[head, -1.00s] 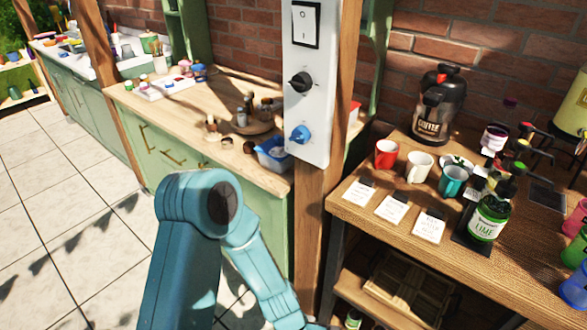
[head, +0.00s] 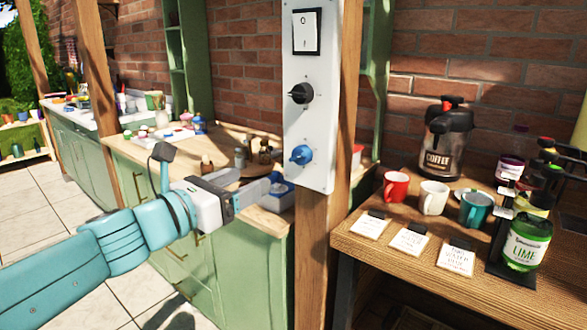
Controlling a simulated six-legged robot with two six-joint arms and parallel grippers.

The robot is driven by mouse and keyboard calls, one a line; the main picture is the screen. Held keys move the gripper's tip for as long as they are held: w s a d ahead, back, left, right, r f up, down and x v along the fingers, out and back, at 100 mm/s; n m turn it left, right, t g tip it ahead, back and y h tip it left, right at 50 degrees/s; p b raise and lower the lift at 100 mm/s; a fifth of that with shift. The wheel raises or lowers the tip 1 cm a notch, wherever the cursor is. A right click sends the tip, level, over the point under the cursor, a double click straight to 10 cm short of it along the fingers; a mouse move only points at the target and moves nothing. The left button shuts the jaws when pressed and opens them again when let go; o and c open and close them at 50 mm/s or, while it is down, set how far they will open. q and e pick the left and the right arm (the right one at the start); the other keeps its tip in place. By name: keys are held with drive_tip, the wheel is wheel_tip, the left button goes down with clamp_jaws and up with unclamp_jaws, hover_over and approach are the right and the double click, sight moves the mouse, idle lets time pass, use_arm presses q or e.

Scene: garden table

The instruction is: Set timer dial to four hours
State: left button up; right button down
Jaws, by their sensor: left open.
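A white control panel (head: 311,178) is fixed to a wooden post. The black dial's pointer faces left. I cannot read the marks or tell for sure which dial is the timer. My left gripper (head: 262,186) is open and empty, to the lower left of the blue dial and apart from both dials. My right gripper is not in view.
A green cabinet with a wooden counter (head: 135,150) stands behind my left arm, with jars on it. On the right, a wooden table (head: 360,255) holds a coffee dispenser (head: 450,140), mugs (head: 433,197), cards and bottles. The space before the panel is clear.

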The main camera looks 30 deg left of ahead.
sight(295, 160)
use_arm(q)
drive_tip(key=w, duration=0.9)
drive_tip(key=w+d, duration=0.1)
drive_tip(key=w, duration=0.4)
drive_tip(key=shift+d, duration=0.1)
drive_tip(key=shift+b, duration=0.3)
drive_tip(key=c, duration=1)
